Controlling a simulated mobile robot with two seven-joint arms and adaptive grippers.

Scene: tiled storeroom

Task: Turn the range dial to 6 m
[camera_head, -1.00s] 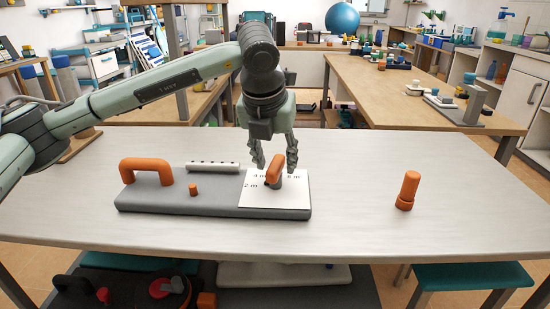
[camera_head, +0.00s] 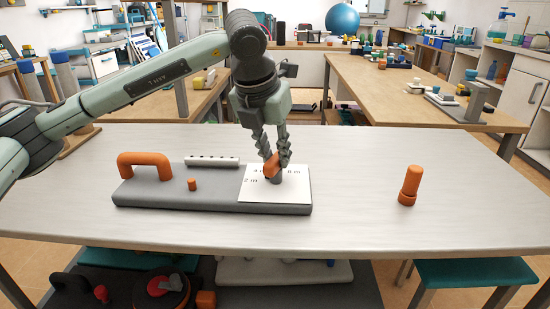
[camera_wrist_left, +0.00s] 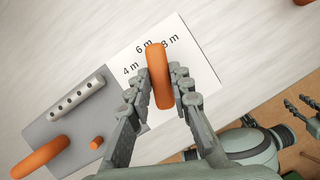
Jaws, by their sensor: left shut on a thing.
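The orange range dial handle (camera_wrist_left: 160,75) stands on a white card (camera_head: 256,191) printed with 4 m, 6 m and 8 m in the left wrist view. Its far end lies between the 6 m and 8 m labels, just beside 6 m and partly over it. My left gripper (camera_head: 272,160) points down at the dial and is shut on its handle, one finger on each side. In the head view the fingers hide much of the handle (camera_head: 270,166). My right gripper (camera_wrist_left: 300,108) shows small at the right edge of the left wrist view, its fingers apart and empty.
The grey panel (camera_head: 150,192) also carries an orange handle (camera_head: 145,160), a small orange peg (camera_head: 192,184) and a pale strip with holes (camera_head: 212,161). An orange cylinder (camera_head: 410,183) stands to the right. The pale tabletop (camera_head: 350,195) between is clear.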

